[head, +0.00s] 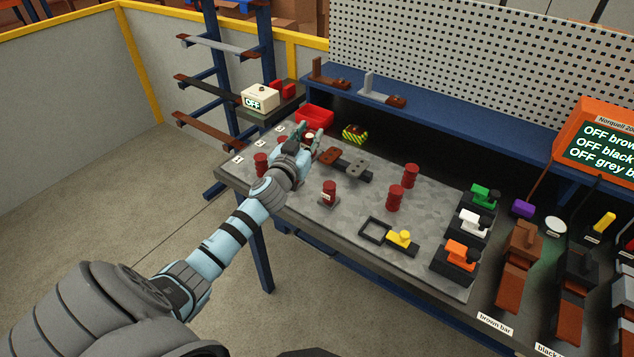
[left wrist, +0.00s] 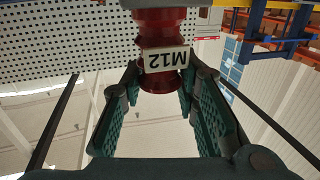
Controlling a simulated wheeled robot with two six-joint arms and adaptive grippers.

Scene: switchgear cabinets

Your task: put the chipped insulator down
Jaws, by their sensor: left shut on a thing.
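My left gripper (head: 304,139) is over the far left part of the workbench, near the red bin. It is shut on a dark red insulator (left wrist: 163,50), which sits between the green fingers in the left wrist view. This insulator bears a white M12 label that appears upside down there. No chip is clear on the side I see. In the head view the gripper mostly hides it, and I cannot tell whether it touches the bench. Other red insulators stand on the bench: one at left (head: 261,164), one with a label (head: 329,193), and two at right (head: 410,175), (head: 394,197). My right gripper is out of view.
The red bin (head: 314,117) and a yellow-black striped block (head: 355,133) lie behind the gripper. A bar with brown and grey pads (head: 345,163) lies to its right. A black frame with a yellow clamp (head: 401,239) is nearer the front. Bare grey bench top (head: 300,196) shows at the front left.

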